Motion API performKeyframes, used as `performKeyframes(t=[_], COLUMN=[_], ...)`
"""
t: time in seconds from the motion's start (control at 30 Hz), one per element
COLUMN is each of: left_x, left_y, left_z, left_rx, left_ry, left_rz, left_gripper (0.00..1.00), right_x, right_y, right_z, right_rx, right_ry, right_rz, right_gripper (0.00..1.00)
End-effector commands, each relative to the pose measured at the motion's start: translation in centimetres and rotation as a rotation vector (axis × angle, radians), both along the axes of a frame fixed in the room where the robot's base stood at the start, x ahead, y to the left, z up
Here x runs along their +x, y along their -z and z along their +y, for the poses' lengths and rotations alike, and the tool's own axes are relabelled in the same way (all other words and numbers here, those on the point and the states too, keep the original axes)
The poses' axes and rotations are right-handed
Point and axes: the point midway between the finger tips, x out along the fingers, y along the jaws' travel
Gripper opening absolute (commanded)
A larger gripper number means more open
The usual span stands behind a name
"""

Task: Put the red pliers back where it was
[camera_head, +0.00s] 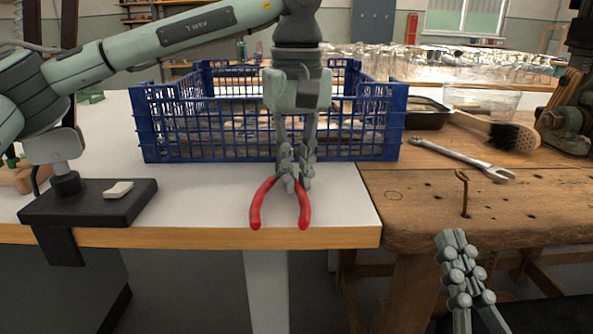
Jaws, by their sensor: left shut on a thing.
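The red pliers (257,203) are at the front of the white table, in front of the blue crate. Their two red handles spread toward the table's front edge. My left gripper (295,178) points down and is shut on the pliers near their pivot, hiding the head. I cannot tell whether the pliers touch the table top. My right gripper (452,240) is at the lower right, in front of the wooden bench and apart from everything. Its fingertips look close together, with nothing visible between them.
The blue crate (160,127) stands behind my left gripper. The wooden bench (405,208) on the right holds a wrench (460,158), a brush (512,137), a dark tray (425,113) and an upright bent hook (464,192). A black clamp plate (90,206) sits at the left. White table between plate and pliers is clear.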

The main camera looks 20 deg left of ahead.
Motion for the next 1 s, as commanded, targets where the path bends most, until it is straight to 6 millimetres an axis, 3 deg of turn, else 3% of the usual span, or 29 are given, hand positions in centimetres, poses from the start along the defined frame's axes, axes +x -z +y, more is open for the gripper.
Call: performKeyframes(t=[0.43, 0.47, 0.63, 1.0], left_x=[0.01, 0.01, 0.01, 0.03], left_y=[0.97, 0.86, 0.86, 0.38], left_z=[0.01, 0.01, 0.01, -0.02], left_rx=[-0.001, -0.001, -0.001, 0.0], left_ry=[0.0, -0.001, 0.0, 0.0], left_rz=[-0.001, -0.001, -0.001, 0.0], left_gripper=[0.0, 0.15, 0.36, 0.36], right_x=[0.0, 0.0, 0.0, 0.0], right_y=[0.58, 0.5, 0.5, 0.5], right_z=[0.0, 0.0, 0.0, 0.0], right_rx=[0.0, 0.0, 0.0, 0.0], right_ry=[0.0, 0.0, 0.0, 0.0], right_rz=[0.001, 0.001, 0.001, 0.001], right_gripper=[0.0, 0.0, 0.0, 0.0])
